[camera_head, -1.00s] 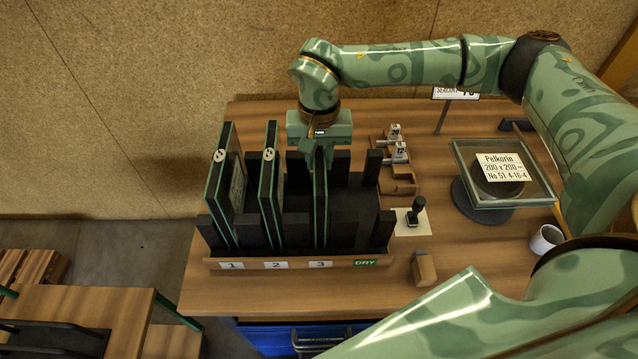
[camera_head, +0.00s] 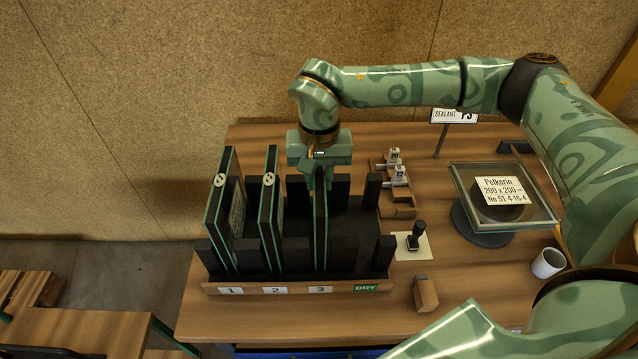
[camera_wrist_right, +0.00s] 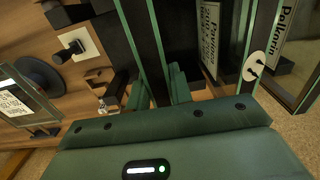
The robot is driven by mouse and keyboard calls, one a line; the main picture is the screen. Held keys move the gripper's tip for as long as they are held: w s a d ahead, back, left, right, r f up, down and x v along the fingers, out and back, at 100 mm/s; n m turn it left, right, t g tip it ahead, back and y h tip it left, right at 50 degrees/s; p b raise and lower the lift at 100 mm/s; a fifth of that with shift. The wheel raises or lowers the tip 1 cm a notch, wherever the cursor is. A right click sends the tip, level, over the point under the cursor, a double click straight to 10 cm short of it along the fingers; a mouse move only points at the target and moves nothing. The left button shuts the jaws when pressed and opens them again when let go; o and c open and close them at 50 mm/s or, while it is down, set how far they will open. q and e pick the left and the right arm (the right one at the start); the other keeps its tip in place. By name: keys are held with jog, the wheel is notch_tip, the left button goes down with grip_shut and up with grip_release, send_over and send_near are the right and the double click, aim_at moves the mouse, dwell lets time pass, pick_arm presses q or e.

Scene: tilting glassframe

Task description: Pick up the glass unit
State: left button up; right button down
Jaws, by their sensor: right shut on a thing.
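A dark-framed glass unit (camera_head: 320,230) with green edges stands upright in the black rack (camera_head: 345,274), behind label 3. My right gripper (camera_head: 319,180) comes down from above and is shut on this unit's top edge. In the right wrist view the unit (camera_wrist_right: 147,45) runs between the two green fingers (camera_wrist_right: 158,92). Its lower end is partly hidden by the rack posts. Two similar units stand at slot 1 (camera_head: 222,215) and slot 2 (camera_head: 268,215), each with a pale two-dot round mark. My left gripper is not in view.
Right of the rack are a wooden block holder (camera_head: 400,210), a black-handled stamp (camera_head: 415,238), a wooden block (camera_head: 425,293) and a white cup (camera_head: 548,262). A glass pane labelled Pelkorin (camera_head: 480,212) lies on a round dark stand.

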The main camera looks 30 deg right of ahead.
notch_tip(320, 180, up, 17)
jog(key=p, duration=0.1)
jog(key=shift+p, duration=0.3)
